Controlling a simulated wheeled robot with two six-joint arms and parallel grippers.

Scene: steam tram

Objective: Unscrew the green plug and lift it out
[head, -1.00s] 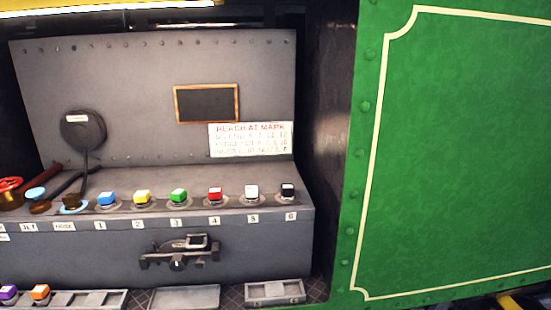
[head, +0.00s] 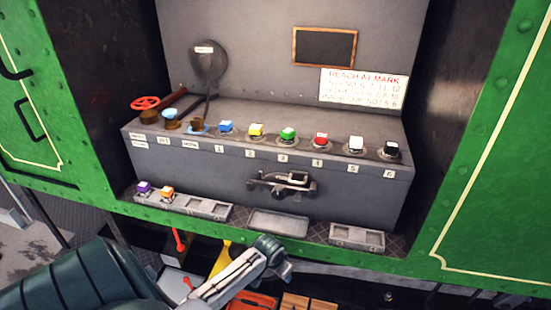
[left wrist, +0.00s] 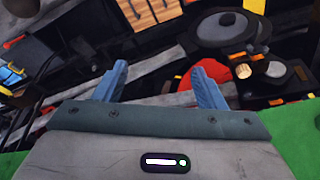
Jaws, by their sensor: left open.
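The green plug (head: 288,133) sits upright in its round seat on the grey bench, above the label 3. It stands between the yellow plug (head: 256,130) and the red plug (head: 321,139). My left arm comes in from the lower left in the head view and ends in front of the bench, below and apart from the plugs. My left gripper (left wrist: 162,78) shows in the left wrist view with its two blue fingers spread and nothing between them. The green plug cannot be made out in the left wrist view. My right gripper is out of view.
Blue (head: 226,128), white (head: 356,144) and black (head: 391,150) plugs stand in the same row. A red handwheel (head: 145,103) and levers are at the left. A latch (head: 283,183) juts from the bench front. Shallow trays, one (head: 278,223) empty, lie below; green walls flank the opening.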

